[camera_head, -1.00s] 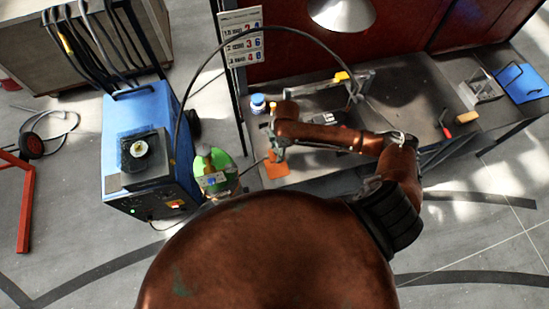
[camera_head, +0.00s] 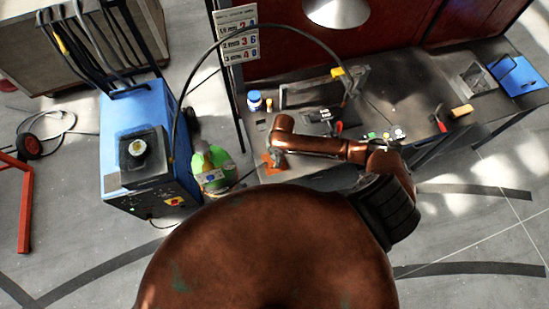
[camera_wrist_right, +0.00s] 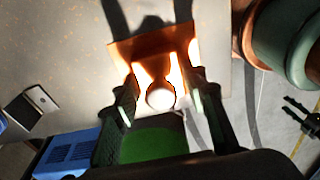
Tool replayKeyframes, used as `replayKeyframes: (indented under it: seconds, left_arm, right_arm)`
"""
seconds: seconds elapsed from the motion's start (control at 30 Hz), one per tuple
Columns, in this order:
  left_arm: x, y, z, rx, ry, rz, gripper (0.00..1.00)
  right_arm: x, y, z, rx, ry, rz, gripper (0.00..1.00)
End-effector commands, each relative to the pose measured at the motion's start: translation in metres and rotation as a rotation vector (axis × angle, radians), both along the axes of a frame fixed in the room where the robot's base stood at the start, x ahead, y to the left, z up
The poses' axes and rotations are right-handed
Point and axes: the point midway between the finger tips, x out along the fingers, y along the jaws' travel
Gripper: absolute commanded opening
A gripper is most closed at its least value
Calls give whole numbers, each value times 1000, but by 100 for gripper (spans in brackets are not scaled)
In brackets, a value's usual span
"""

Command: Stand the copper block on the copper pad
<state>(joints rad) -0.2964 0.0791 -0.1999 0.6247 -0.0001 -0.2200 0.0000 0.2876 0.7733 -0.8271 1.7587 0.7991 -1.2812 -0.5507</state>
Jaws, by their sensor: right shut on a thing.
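The copper pad (camera_head: 269,169) is an orange-brown square at the near left edge of the workbench. My right gripper (camera_head: 276,158) is directly over it and partly covers it. In the right wrist view, my right gripper (camera_wrist_right: 160,92) points at the pad (camera_wrist_right: 124,50) with its fingers apart around a brightly lit piece. I take this piece to be the copper block (camera_wrist_right: 160,97); glare washes out its shape and colour. I cannot tell whether the block touches the pad. My left gripper is not in view.
A blue machine (camera_head: 150,180) with hoses and a green bottle (camera_head: 212,160) stand left of the bench. A blue-and-white jar (camera_head: 254,101), a red-handled tool (camera_head: 440,125) and other tools lie on the bench (camera_head: 400,95). Bare bench surface shows at the middle right.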

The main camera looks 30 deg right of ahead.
Motion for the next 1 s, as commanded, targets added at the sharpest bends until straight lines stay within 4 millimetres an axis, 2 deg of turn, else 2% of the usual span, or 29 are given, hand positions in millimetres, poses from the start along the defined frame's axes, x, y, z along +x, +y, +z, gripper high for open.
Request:
replayKeyframes:
  seconds: [0.13, 0.17, 0.4, 0.77, 0.87, 1.0]
  left_arm:
    - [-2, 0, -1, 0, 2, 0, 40]
    - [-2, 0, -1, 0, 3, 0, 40]
    - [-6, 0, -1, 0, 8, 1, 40]
    - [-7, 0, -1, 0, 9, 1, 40]
    - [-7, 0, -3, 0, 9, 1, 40]
    - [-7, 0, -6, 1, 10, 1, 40]
  right_arm:
    - [1, 0, -2, 1, -2, 0, 0]
    - [0, 0, -3, 0, 0, 0, 41]
    - [0, 0, -2, 0, 0, 0, 57]
    - [0, -1, 3, -1, -1, 0, 57]
    - [1, -3, 16, -2, -3, 0, 57]
    - [0, -6, 44, -1, -4, 2, 57]
